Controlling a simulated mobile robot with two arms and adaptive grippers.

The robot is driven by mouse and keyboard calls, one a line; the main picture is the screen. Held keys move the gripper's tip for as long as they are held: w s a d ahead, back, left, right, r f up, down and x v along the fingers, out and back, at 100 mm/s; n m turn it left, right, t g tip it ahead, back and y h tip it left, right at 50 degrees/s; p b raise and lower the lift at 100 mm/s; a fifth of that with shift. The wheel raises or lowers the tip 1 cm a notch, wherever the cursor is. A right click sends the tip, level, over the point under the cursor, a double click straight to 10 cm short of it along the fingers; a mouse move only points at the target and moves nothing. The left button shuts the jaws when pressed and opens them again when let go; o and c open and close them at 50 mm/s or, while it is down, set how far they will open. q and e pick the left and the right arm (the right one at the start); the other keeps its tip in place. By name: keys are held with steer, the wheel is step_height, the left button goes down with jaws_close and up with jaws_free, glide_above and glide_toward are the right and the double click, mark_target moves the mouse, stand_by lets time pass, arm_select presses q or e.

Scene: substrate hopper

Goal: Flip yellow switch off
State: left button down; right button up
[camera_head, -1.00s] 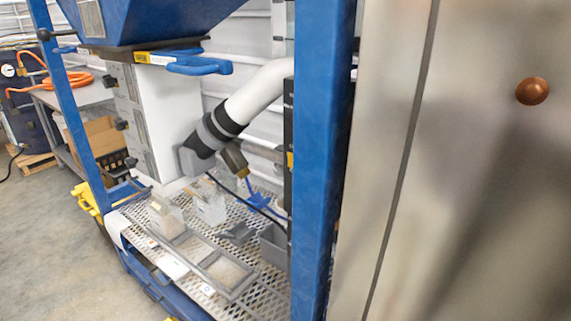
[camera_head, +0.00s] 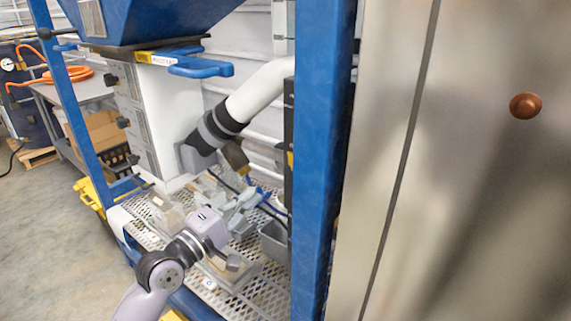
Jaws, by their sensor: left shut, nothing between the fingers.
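No yellow switch can be made out for certain. A small yellow piece (camera_head: 290,159) shows beside the blue post, partly hidden by it and too small to identify. A brass-coloured fitting (camera_head: 236,156) with a yellowish end sits below the white pipe, with blue parts near it. My left gripper (camera_head: 245,198) reaches in from the lower left over the perforated shelf. It is shut and empty, with its fingers just below the brass fitting; contact cannot be told. My right gripper is not in view.
The blue post (camera_head: 322,160) and a large metal panel (camera_head: 460,200) bound the right side. A blue hopper (camera_head: 145,18) hangs above a white cabinet (camera_head: 170,110). The perforated shelf (camera_head: 265,290) holds trays and a grey bin (camera_head: 273,242).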

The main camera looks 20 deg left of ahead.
arm_select(q)
steer(key=shift+w, duration=0.15)
steer(key=p, duration=0.3)
glide_toward(285, 164)
steer(key=w+d+r, duration=0.4)
steer(key=d, duration=0.1)
steer(key=shift+w+r, duration=0.1)
steer(key=shift+w, duration=0.15)
